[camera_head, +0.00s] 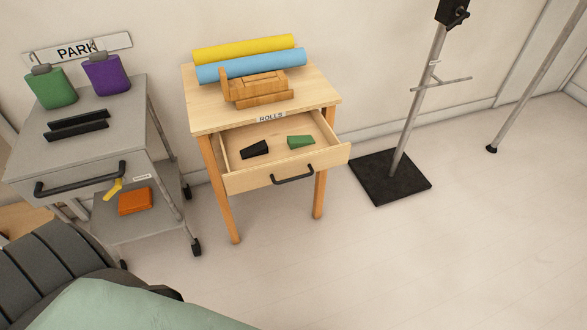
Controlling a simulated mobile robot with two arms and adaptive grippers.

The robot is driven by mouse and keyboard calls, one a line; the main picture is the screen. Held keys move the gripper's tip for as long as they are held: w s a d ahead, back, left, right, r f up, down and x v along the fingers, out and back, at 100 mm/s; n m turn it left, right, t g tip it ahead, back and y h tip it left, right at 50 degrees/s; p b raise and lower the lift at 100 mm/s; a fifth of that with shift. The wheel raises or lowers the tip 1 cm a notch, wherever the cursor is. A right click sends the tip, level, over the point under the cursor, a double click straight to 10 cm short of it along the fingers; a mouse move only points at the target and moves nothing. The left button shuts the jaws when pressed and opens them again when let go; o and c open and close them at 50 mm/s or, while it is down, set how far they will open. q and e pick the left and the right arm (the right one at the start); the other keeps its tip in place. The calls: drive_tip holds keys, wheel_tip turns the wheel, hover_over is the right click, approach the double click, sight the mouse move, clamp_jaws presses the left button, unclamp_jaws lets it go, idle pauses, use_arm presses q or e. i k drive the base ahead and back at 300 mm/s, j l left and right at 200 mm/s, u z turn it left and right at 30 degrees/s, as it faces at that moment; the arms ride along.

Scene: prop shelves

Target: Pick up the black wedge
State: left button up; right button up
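The black wedge (254,150) lies in the open drawer (233,184) of the wooden table, on the left side of the drawer floor. A green wedge (300,142) lies to its right in the same drawer, apart from it. Neither of my grippers shows in the head view.
The wooden table (202,88) carries a yellow roll, a blue roll (250,66) and a wooden block piece. A grey cart (90,150) with green and purple bottles stands to the left. A stand with a black square base (388,180) is at right.

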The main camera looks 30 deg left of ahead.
sight(259, 148)
drive_tip(key=j+u, duration=0.15)
drive_tip(key=u, duration=1)
